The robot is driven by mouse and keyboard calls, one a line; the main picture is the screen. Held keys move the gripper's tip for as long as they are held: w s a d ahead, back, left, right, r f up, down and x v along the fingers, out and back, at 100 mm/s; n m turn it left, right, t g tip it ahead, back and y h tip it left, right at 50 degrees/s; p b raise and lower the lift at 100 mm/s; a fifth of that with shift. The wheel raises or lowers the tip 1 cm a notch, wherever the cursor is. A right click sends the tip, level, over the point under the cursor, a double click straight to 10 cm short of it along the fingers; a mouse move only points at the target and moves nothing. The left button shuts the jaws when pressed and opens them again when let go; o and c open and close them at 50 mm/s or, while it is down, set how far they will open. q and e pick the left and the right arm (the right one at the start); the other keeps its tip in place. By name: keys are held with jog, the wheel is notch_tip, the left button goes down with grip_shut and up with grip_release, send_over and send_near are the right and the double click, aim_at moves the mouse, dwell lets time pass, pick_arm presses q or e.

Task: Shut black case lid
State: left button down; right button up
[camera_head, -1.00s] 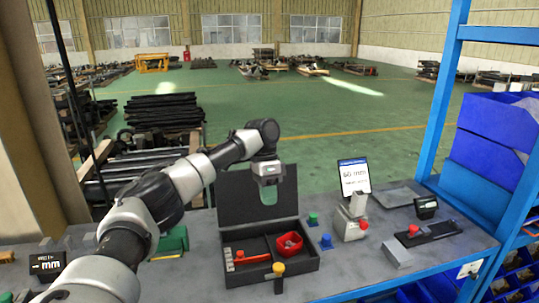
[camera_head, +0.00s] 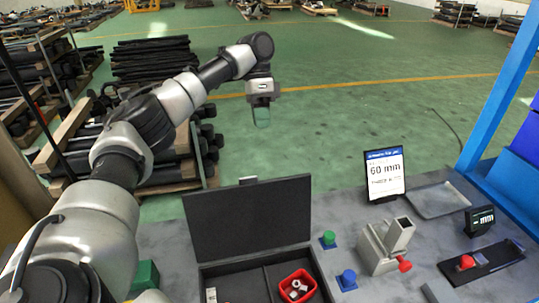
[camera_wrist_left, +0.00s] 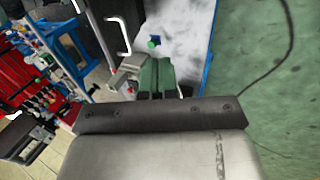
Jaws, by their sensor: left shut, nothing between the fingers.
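The black case stands on the grey bench with its lid (camera_head: 248,220) raised roughly upright at the back. Its base (camera_head: 237,268) is open and cut off by the bottom of the head view. A red bin (camera_head: 297,286) with small metal parts sits inside its right compartment. My left gripper (camera_head: 262,118) is shut and empty, raised above the lid's top edge, apart from it, with green fingertips pointing down. In the left wrist view its green fingers (camera_wrist_left: 157,78) are together over the bench end. My right gripper is not in view.
Green (camera_head: 329,239) and blue (camera_head: 347,279) knobbed pieces stand right of the case. Further right are a grey fixture (camera_head: 386,246), a "60 mm" sign (camera_head: 384,175), a tray (camera_head: 437,199) and a black gauge (camera_head: 480,262). A blue rack post (camera_head: 503,95) rises at right.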

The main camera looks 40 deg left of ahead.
pick_arm(q)
jog(key=s+d+f, duration=0.5)
jog(key=d+f, duration=0.1)
jog(key=f, duration=0.2)
jog(key=shift+s+d+f, duration=0.15)
jog(key=shift+s+f, duration=0.15)
jog(key=shift+s, duration=0.05)
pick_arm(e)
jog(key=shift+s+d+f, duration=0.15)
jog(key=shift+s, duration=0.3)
